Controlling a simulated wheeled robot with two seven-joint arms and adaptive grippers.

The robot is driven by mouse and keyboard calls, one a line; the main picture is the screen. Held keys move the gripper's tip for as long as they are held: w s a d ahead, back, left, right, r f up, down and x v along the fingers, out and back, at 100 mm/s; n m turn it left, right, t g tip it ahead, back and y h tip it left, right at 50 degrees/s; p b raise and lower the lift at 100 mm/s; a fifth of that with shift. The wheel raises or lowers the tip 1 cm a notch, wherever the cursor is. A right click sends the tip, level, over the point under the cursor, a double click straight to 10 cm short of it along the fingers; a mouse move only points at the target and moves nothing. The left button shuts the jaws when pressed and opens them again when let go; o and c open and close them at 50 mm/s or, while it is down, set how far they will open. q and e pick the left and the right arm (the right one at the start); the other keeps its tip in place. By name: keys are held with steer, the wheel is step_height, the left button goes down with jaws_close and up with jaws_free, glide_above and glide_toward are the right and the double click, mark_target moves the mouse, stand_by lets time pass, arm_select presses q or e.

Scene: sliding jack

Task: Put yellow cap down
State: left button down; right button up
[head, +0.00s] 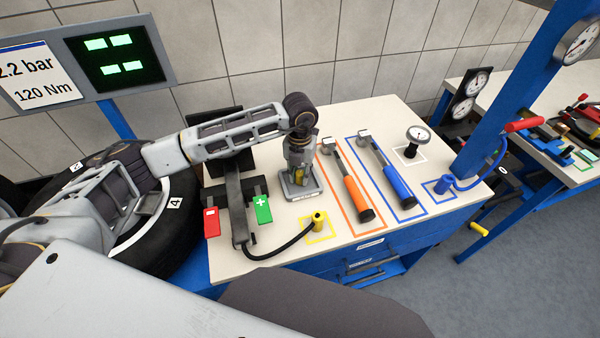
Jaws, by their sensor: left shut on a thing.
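My left gripper (299,187) points down over the middle of the light bench top, left of the orange-handled wrench. Its fingers are shut on a small yellow thing, which I take to be the yellow cap (301,181); the fingers hide much of it. It is low, near a small grey plate, and I cannot tell whether it touches it. A yellow fitting (319,219) stands upright in a yellow square outline, in front and to the right of the gripper, with a black hose at it. My right gripper is not in view.
An orange wrench (358,196) and a blue wrench (395,182) lie in outlines to the right. A gauge (417,138) and a blue fitting (445,184) are beyond. Red (212,222) and green (263,209) blocks are left, by a tire (176,222).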

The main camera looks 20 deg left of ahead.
mark_target(300, 173)
arm_select(q)
steer(key=shift+f, duration=0.15)
steer(key=c, duration=1.2)
jaws_free()
steer(key=shift+c, duration=0.2)
step_height(300, 173, up, 12)
steer(key=b, duration=0.1)
steer(key=shift+r, duration=0.2)
steer(key=shift+f, duration=0.1)
